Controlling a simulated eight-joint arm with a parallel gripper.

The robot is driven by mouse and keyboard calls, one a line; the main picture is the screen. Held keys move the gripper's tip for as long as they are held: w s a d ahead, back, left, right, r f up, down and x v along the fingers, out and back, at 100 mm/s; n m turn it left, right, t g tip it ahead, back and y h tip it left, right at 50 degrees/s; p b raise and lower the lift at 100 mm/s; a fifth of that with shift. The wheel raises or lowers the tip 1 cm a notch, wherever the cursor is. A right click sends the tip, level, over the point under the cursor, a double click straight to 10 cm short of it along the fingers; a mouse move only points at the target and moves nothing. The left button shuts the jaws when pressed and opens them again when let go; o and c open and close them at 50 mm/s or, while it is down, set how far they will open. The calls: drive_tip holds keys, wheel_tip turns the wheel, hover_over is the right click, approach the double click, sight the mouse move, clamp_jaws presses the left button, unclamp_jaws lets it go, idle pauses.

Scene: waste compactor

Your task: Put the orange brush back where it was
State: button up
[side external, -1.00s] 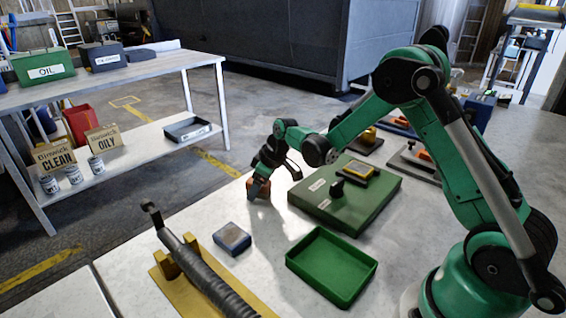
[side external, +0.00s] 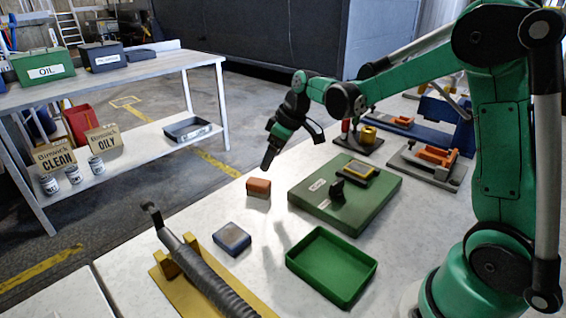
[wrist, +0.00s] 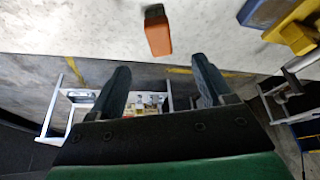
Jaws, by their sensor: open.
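The orange brush (side external: 258,188) is a small orange block with a darker top. It rests on the light grey table, left of the green panel in the side view. In the wrist view the brush (wrist: 158,36) lies beyond the fingertips, apart from them. My gripper (side external: 270,160) is open and empty, raised above and just behind the brush in the side view. In the wrist view both fingers of my gripper (wrist: 161,75) are spread with nothing between them.
The green panel (side external: 325,212) with a yellow-framed gauge lies right of the brush. A blue-grey block (side external: 232,238), an empty green tray (side external: 331,292) and a hose on a yellow stand (side external: 205,280) are nearer. Bare tabletop (side external: 300,150) surrounds the brush.

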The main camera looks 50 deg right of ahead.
drive_tip(key=s+a+r+m+t+h, duration=0.1)
drive_tip(key=s+a+r+m, duration=0.1)
drive_tip(key=s, duration=0.5)
drive_tip(key=s+a+r+m+t, duration=0.2)
drive_tip(key=s+a, duration=0.2)
drive_tip(key=s, duration=0.2)
drive_tip(key=shift+s+a+h, duration=0.4)
drive_tip(key=shift+r, duration=0.1)
idle(0.5)
